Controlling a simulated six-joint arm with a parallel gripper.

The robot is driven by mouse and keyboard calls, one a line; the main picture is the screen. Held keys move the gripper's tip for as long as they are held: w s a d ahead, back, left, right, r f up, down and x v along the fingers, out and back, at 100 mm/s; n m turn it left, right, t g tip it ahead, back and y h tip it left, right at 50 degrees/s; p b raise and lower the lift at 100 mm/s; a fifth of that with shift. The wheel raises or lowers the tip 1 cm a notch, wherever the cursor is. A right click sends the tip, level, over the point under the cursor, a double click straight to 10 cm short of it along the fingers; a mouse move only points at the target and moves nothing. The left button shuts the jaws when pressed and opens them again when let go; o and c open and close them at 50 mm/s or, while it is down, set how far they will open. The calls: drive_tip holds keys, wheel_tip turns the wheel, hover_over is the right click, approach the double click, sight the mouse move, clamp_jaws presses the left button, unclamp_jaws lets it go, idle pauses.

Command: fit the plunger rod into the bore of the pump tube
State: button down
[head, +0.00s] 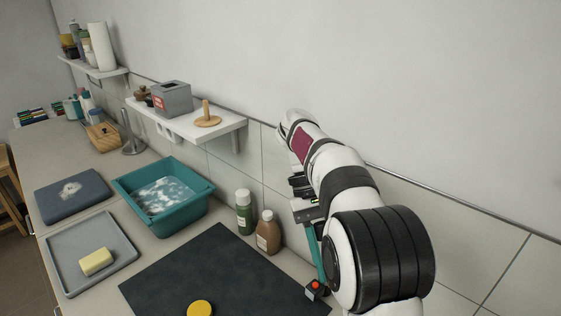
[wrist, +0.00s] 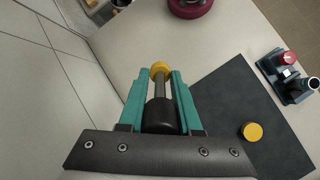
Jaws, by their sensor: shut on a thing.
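My gripper (wrist: 161,76) has its two teal fingers shut on the plunger rod (wrist: 160,90), which has a thick black part near the palm, a thin grey shaft and a yellow end by the fingertips. What looks like the pump tube (wrist: 310,84), with a pale rim and dark opening, stands in a dark blue holder (wrist: 293,95) at the right of the wrist view, well apart from my gripper. In the head view my gripper (head: 316,278) hangs by the wall side of the mat; a small black and red-orange part shows at its tip, not clear.
A dark mat (head: 215,265) lies on the counter with a yellow disc (head: 200,308) on it. A maroon round thing (wrist: 190,8) is at the top. Two bottles (head: 266,232) stand near the wall, left of my gripper. A teal basin (head: 185,210) is farther left.

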drive_tip(key=s+a+f+n+t+y, duration=0.1)
drive_tip(key=a+n, duration=0.4)
drive_tip(key=a, duration=0.7)
drive_tip(key=s+a+f+n+t+y, duration=0.1)
drive_tip(key=s+a+f+n+t, duration=0.2)
drive_tip(key=a, duration=1)
drive_tip(key=s+a+f+n+t, duration=0.2)
drive_tip(key=s+a+f+n, duration=0.3)
drive_tip(key=a, duration=0.8)
wheel_tip(320, 180, down, 2)
drive_tip(key=shift+f+n+y, duration=0.2)
drive_tip(key=shift+n+y, duration=0.2)
drive_tip(key=shift+n, duration=0.6)
drive_tip(key=shift+f, duration=2.9)
drive_tip(key=shift+f, duration=1.1)
drive_tip(key=c, duration=0.5)
unclamp_jaws()
